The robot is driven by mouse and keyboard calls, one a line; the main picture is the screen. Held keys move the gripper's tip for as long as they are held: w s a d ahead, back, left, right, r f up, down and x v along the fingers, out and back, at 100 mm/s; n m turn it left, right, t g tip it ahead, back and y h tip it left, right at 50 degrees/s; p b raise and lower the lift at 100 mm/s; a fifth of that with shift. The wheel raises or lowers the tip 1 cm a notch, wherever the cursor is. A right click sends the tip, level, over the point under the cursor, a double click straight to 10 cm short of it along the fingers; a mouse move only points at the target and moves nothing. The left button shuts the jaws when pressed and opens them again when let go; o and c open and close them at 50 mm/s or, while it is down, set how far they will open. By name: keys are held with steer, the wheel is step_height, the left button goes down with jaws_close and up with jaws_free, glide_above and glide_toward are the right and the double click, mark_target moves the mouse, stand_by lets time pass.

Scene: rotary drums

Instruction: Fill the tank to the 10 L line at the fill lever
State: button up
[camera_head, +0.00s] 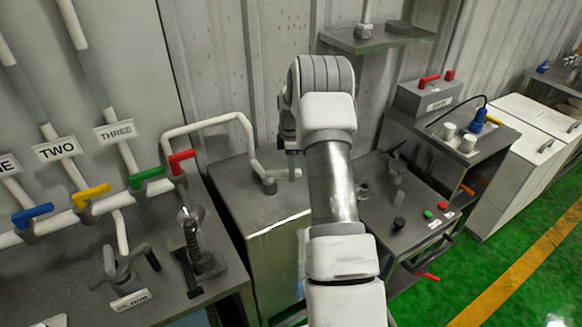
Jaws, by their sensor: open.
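A grey metal tank (262,233) stands at the centre, partly behind my arm. A white pipe (222,120) arches from the left bench down to its top. A red lever (182,160) sits at the bench end of this pipe; I cannot read a label on it. A pale bluish strip (301,262) shows on the tank's right side, mostly hidden, and no 10 L line or water level is readable. My gripper (291,145) is open, seen partly at the left of my raised arm, above the tank. It appears empty and apart from the red lever.
Blue (32,214), yellow (91,194) and green (146,176) levers sit on pipes at left, near labels TWO and THREE. A clamp and a spring device (195,245) stand on the left bench. A panel with buttons (428,214) is at right. Green floor is open at far right.

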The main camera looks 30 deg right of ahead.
jaws_close()
stand_by(1.4)
